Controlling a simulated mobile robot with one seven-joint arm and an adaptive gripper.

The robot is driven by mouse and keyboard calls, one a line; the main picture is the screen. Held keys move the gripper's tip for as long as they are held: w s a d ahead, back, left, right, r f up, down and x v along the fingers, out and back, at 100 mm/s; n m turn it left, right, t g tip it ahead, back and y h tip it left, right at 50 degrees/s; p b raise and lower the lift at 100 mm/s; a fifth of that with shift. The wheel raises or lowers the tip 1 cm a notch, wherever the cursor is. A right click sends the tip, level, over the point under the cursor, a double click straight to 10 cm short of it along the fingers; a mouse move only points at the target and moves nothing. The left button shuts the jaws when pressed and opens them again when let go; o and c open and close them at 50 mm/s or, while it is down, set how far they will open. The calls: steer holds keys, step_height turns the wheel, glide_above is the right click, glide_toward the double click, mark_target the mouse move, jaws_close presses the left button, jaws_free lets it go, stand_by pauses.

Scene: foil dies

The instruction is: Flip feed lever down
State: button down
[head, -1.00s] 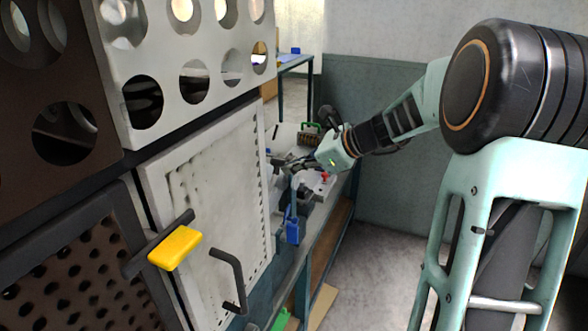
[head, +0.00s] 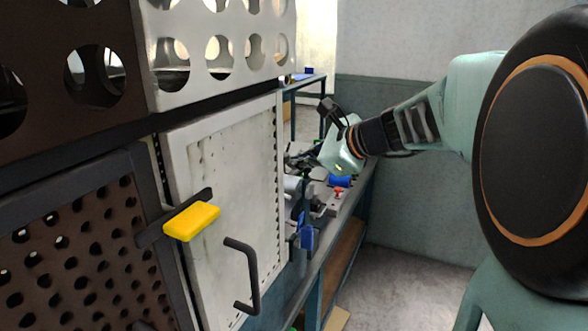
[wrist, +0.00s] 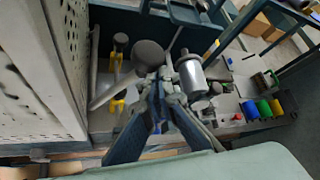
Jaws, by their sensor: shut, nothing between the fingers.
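No part is clearly marked as the feed lever. My gripper (wrist: 157,102) is shut and empty over the bench, close to the knob and the rod; contact cannot be told. In the head view my gripper (head: 305,161) is at the bench beyond the cabinet, its fingertips partly lost among dark parts.
A white cabinet door (head: 230,170) with a black handle (head: 246,277) and a yellow-ended bar (head: 192,221) stands close on the left. Blue, green and yellow spools (wrist: 263,107) sit at the bench's right. Open floor (head: 400,285) lies right of the bench.

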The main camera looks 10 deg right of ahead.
steer(key=shift+a+r, duration=0.25)
step_height(320, 180, down, 4)
steer(key=w+d+b, duration=0.1)
steer(key=d+b, duration=0.2)
steer(key=p+v, duration=0.3)
steer(key=v, duration=0.7)
steer(key=shift+a+p, duration=0.25)
steer(key=shift+p, duration=0.1)
steer(key=shift+s, duration=0.15)
